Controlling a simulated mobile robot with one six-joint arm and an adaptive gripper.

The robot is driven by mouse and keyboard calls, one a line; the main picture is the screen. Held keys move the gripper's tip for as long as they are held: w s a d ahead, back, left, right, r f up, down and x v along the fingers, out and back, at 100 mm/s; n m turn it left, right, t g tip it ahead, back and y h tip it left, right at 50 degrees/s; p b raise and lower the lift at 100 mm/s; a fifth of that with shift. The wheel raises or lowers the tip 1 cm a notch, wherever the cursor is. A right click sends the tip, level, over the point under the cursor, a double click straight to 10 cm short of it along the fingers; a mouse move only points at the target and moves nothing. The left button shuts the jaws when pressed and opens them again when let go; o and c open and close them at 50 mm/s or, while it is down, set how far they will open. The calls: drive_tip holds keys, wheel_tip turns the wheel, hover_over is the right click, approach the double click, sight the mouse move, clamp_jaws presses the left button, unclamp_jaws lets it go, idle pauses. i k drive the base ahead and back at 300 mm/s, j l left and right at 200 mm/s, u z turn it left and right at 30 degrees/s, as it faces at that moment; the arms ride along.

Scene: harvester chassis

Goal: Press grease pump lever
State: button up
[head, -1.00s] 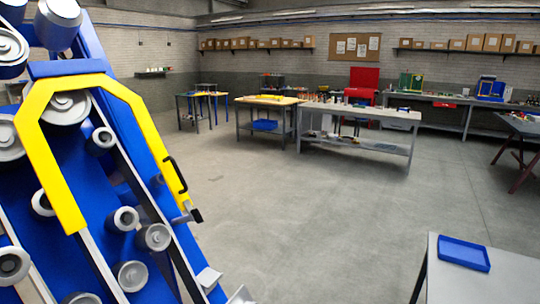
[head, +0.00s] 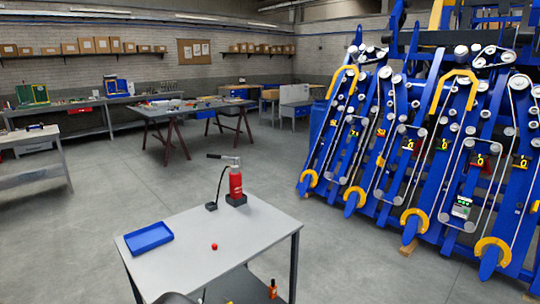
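The grease pump (head: 236,182) is a red upright cylinder with a grey head and a dark base. It stands near the back right edge of a small grey table (head: 205,255). Its lever (head: 222,157) sticks out to the left from the head and ends in a black handle. A black hose curves down from the head to a small dark block (head: 211,206) on the tabletop. My gripper is not in view, and nothing touches the lever.
A blue tray (head: 149,238) and a small red ball-like thing (head: 214,246) lie on the same table. The blue harvester chassis (head: 420,150) fills the right side. Workbenches (head: 200,108) stand farther back. Open floor (head: 105,195) lies between table and benches.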

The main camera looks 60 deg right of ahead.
sight(208, 156)
drive_tip(key=z, duration=1.65)
drive_tip(key=i+l, duration=0.2)
drive_tip(key=l, duration=0.2)
drive_tip(key=i+z, duration=0.25)
drive_tip(key=i, duration=1.85)
